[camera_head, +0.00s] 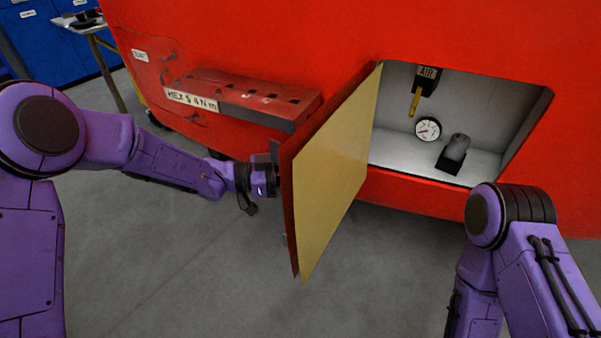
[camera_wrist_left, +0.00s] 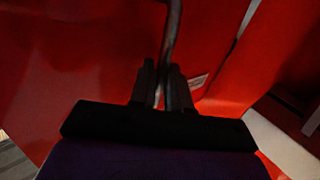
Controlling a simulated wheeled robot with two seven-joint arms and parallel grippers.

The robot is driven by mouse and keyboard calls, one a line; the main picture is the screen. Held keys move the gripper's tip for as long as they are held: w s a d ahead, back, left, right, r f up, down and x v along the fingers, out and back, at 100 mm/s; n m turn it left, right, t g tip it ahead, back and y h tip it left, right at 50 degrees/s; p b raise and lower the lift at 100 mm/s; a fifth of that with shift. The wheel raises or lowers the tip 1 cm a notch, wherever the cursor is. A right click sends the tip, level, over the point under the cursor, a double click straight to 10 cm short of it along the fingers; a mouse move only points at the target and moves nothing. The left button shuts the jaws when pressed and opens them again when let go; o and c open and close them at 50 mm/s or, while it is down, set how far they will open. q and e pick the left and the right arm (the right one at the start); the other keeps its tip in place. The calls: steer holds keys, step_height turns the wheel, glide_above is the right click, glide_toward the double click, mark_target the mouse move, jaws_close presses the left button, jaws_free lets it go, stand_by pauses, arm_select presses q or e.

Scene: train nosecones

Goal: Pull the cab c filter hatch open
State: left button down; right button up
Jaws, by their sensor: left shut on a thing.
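The filter hatch door (camera_head: 335,170) stands swung wide open from the red cab in the head view, its tan inner face toward me. It hangs from the left side of a square opening. My left gripper (camera_head: 276,168) is at the door's red outer side, partly hidden by the door edge. In the left wrist view the left gripper (camera_wrist_left: 164,95) is shut on a thin dark bar-like handle (camera_wrist_left: 172,40) in front of a red surface. My right arm shows at the lower right of the head view, but its gripper is out of frame.
A red ledge (camera_head: 240,97) labelled HEX 5 4 Nm juts out at left. A table (camera_head: 84,27) stands behind. The floor is clear.

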arm_select(q)
steer(key=shift+w+r, duration=0.15)
steer(key=shift+r, duration=0.2)
steer(key=c, duration=1.3)
jaws_free()
steer(key=shift+o, duration=0.3)
steer(key=shift+d+f, duration=0.2)
steer(key=v, duration=1)
steer(key=shift+a+b, duration=0.25)
steer(key=shift+b, duration=0.2)
